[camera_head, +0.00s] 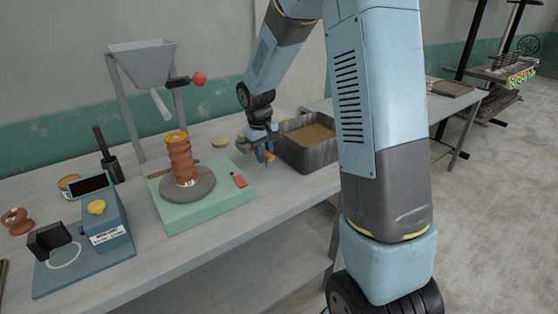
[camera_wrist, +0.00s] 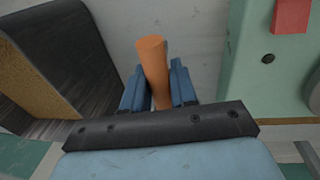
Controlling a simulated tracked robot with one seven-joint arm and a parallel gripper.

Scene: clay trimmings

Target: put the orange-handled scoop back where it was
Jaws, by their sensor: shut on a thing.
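My gripper (camera_head: 264,153) is shut on the orange handle of the scoop (camera_head: 269,157), just left of the dark bin. In the wrist view the orange handle (camera_wrist: 153,70) stands up between the two blue fingers of my gripper (camera_wrist: 157,88). The scoop's head is hidden in both views. I cannot tell whether the scoop touches the table.
A dark bin (camera_head: 309,159) of tan material stands right of my gripper; its wall (camera_wrist: 85,50) is close in the wrist view. A green base (camera_head: 215,209) with a clay stack (camera_head: 181,160) is on the left. A hopper (camera_head: 143,62) stands behind. Bare tabletop separates bin and base.

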